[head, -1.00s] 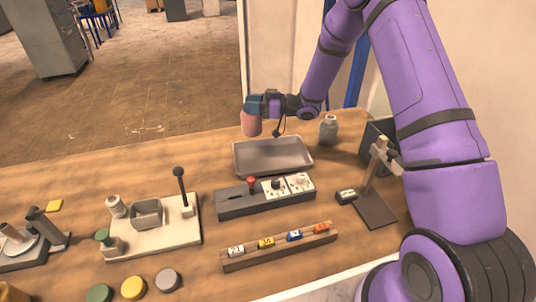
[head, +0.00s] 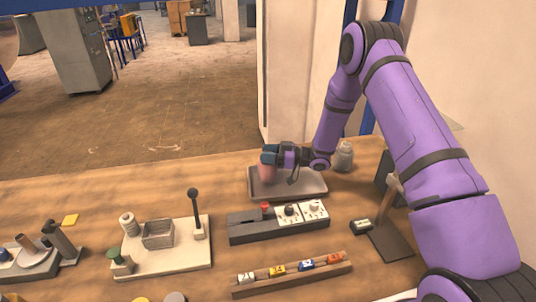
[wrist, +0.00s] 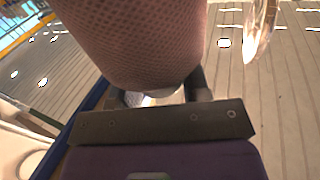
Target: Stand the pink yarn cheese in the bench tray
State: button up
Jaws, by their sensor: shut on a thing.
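The pink yarn cheese (head: 267,175) is a pink textured cylinder, held upright at the left end of the bench tray in the head view. It fills the top of the wrist view (wrist: 140,40). My gripper (head: 270,156) is shut on it near its upper part. The bench tray (head: 310,191) is a shallow grey rectangular tray on the wooden bench. The cheese's lower end shows within the tray's outline; I cannot tell whether it touches the tray floor.
A grey jar (head: 343,157) stands right of the tray. A dark control box (head: 258,226) with knobs lies in front of it. A pale board (head: 178,252) with a black-knobbed lever is at left. A stand (head: 390,240) is at right. Bare bench lies left of the tray.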

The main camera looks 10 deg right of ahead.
jog(key=shift+f, duration=0.1)
jog(key=o, duration=1.3)
jog(key=shift+c, duration=0.2)
